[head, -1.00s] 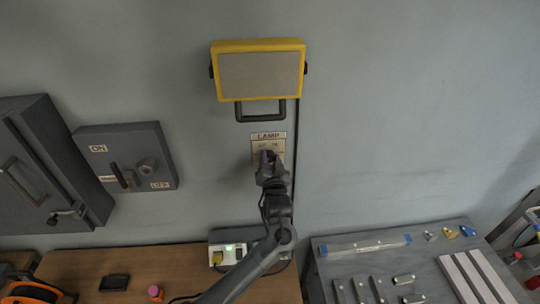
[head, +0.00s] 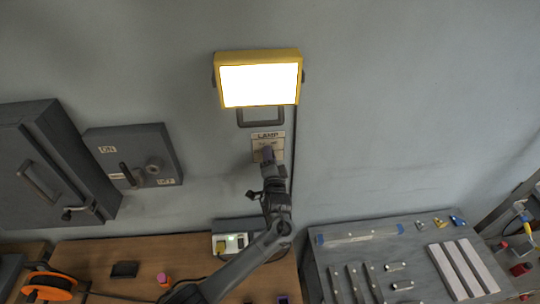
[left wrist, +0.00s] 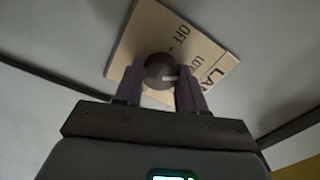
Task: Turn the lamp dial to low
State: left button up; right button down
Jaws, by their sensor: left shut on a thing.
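The lamp (head: 260,84) is a yellow-framed panel on the wall, glowing bright white. Below it is a beige label plate (head: 268,134) headed LAMP; in the left wrist view the plate (left wrist: 132,45) shows the words OFF and LOW. The round dark dial (left wrist: 160,68) sits on this plate, with a pale mark pointing right in that picture, towards the side with LOW and LAMP. My left gripper (left wrist: 161,84) is shut on the dial, a finger on each side. In the head view this gripper (head: 267,154) covers the dial. My right gripper is not in view.
A grey switch box (head: 133,155) marked ON, with a lever, is on the wall to the left, beside a larger grey cabinet (head: 42,160). A wooden bench (head: 90,255) with a socket box (head: 231,243) is below. A grey table (head: 395,235) with metal parts is at right.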

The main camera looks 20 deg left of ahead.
pick_arm(q)
jog(key=shift+m, duration=0.3)
jog(key=o, duration=1.1)
jog(key=shift+c, duration=0.2)
jog(key=b+v, duration=0.1)
jog(key=v, duration=0.9)
jog(key=shift+s+d, duration=0.25)
jog(key=shift+s, duration=0.1)
